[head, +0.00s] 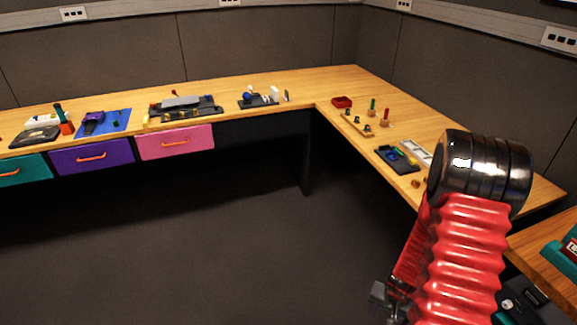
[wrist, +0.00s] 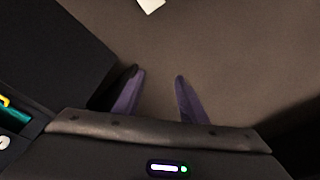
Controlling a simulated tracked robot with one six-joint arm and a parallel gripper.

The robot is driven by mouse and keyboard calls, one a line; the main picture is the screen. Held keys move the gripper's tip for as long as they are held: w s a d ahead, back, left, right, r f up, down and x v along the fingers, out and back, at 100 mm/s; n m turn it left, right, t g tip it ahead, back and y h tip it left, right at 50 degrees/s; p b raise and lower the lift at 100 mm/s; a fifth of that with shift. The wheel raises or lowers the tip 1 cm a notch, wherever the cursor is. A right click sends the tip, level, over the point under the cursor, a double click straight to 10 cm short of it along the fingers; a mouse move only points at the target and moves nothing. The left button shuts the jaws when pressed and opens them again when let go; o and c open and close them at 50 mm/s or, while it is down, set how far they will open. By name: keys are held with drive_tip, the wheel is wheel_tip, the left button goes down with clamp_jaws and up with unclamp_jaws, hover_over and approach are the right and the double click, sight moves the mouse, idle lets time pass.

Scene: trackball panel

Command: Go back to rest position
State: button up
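My gripper (wrist: 158,73) shows in the wrist view with its two purple fingers apart and nothing between them. A plain grey-brown surface lies beyond the fingertips. In the head view my red ribbed arm with a black joint rises at the right, in front of the right-hand bench; I cannot make out the fingers there. A dark panel with a blue ball and white parts (head: 258,100) stands on the back bench, well away from my arm.
The wooden bench (head: 335,83) runs along the back and right walls. It carries a red tray (head: 342,102), a peg board (head: 356,124) and a dark blue panel (head: 396,160). A pink drawer (head: 176,142) is shut. The floor (head: 210,245) in front is clear.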

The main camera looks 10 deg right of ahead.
drive_tip(key=s+a+r+n+t, duration=0.1)
drive_tip(key=a+r, duration=0.6)
drive_tip(key=r, duration=0.7)
drive_tip(key=s+a+r+n+t, duration=0.1)
drive_tip(key=s+a+r+n, duration=0.3)
drive_tip(key=r, duration=1)
drive_tip(key=s+a+r+n+t+y, duration=0.1)
drive_tip(key=s+a+r+n+t, duration=0.1)
drive_tip(key=a+r, duration=0.8)
wheel_tip(320, 180, up, 4)
drive_tip(key=shift+s+a+r+n, duration=0.1)
drive_tip(key=shift+s+a+n, duration=0.35)
drive_tip(key=shift+n, duration=0.15)
